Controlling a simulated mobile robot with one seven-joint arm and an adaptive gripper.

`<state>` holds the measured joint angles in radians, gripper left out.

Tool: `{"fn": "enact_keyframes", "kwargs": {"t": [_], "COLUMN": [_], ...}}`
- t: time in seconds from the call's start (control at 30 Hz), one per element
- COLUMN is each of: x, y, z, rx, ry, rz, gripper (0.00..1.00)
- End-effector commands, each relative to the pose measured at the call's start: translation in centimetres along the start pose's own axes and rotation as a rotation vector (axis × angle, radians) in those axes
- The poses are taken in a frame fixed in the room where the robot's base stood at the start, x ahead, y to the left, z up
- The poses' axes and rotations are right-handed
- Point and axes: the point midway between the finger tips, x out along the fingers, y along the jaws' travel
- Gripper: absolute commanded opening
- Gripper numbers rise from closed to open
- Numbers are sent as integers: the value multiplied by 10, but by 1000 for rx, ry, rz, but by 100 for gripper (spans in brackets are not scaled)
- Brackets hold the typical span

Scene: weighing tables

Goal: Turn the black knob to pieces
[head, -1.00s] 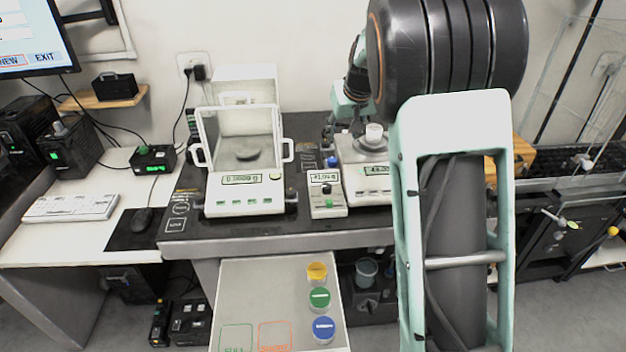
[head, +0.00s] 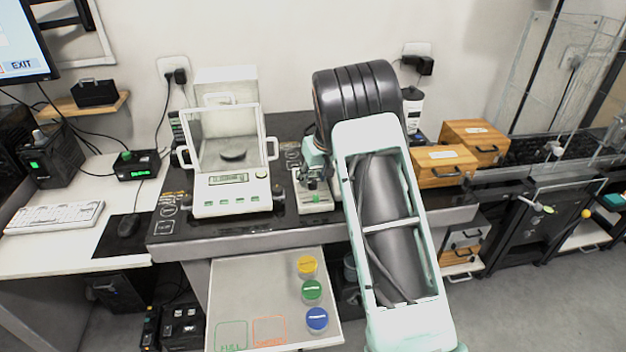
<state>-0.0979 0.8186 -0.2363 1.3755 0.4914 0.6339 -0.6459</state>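The small white control box (head: 317,208) stands on the dark weighing table, just right of the glass-doored balance (head: 232,207). My gripper (head: 312,184) points down over this box and covers its upper part. The black knob is hidden behind the gripper or too small to make out. I cannot tell whether the fingers touch it, or whether they are open or shut. My arm hides the second balance to the right of the box.
A pulled-out tray (head: 235,285) below the table edge holds a yellow-lidded jar (head: 307,264), a green-lidded jar (head: 312,290) and a blue-lidded jar (head: 317,318). Wooden boxes (head: 440,166) stand right of my arm. A keyboard (head: 54,217) lies at left.

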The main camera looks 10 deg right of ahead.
Motion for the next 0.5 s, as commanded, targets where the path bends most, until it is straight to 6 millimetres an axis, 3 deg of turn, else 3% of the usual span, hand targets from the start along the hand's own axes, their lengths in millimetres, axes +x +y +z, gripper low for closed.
{"fn": "enact_keyframes", "kwargs": {"t": [0.2,0.5], "x": [15,16], "y": [0,0], "z": [0,0], "rx": [0,0], "ry": [1,1], "rz": [1,1], "gripper": [40,39]}}
